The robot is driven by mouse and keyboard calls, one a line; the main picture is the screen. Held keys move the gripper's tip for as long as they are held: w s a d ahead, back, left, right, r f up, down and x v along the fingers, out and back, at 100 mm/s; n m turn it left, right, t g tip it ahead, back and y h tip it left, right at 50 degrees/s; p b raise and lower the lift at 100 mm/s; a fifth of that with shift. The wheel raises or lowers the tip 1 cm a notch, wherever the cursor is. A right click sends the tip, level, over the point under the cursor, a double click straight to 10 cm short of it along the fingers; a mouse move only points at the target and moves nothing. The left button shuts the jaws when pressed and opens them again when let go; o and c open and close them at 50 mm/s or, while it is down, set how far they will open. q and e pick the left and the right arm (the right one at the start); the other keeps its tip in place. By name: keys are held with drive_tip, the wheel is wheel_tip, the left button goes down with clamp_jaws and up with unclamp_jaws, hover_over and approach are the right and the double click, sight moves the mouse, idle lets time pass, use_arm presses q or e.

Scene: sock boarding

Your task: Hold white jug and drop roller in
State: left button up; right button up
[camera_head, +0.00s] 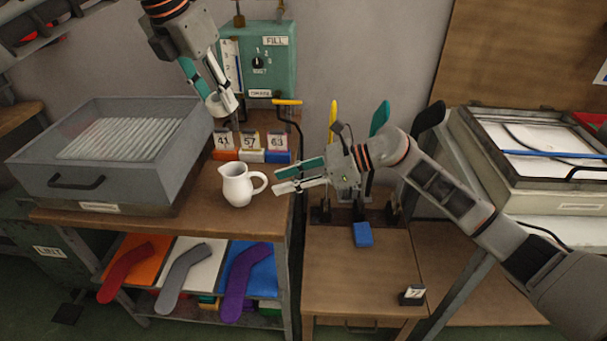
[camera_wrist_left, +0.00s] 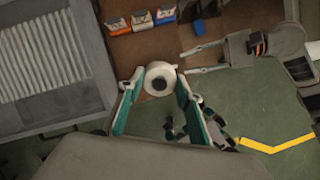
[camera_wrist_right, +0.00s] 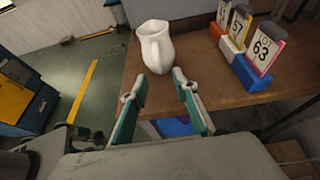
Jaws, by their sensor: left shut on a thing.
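The white jug (camera_head: 236,187) stands upright on the wooden bench top, its handle toward my right gripper. It also shows in the right wrist view (camera_wrist_right: 156,46), just beyond the fingertips. My left gripper (camera_head: 221,101) is above and slightly left of the jug, pointing down. It is shut on a pale round roller (camera_wrist_left: 160,76) with a dark centre, seen end-on between the fingertips in the left wrist view. The roller appears to hide the jug there. My right gripper (camera_head: 300,176) is open and empty, right of the handle and apart from it.
A grey ribbed tray (camera_head: 60,180) stands left of the jug. Number blocks (camera_head: 252,150) stand behind it. A teal fill box (camera_head: 270,60) is on the wall. Upright coloured paddles (camera_head: 380,118) stand behind my right arm.

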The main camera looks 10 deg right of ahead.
sight(265, 185)
drive_tip(key=x, duration=0.5)
drive_tip(key=shift+a+f, duration=0.1)
drive_tip(key=shift+a, duration=0.2)
clamp_jaws()
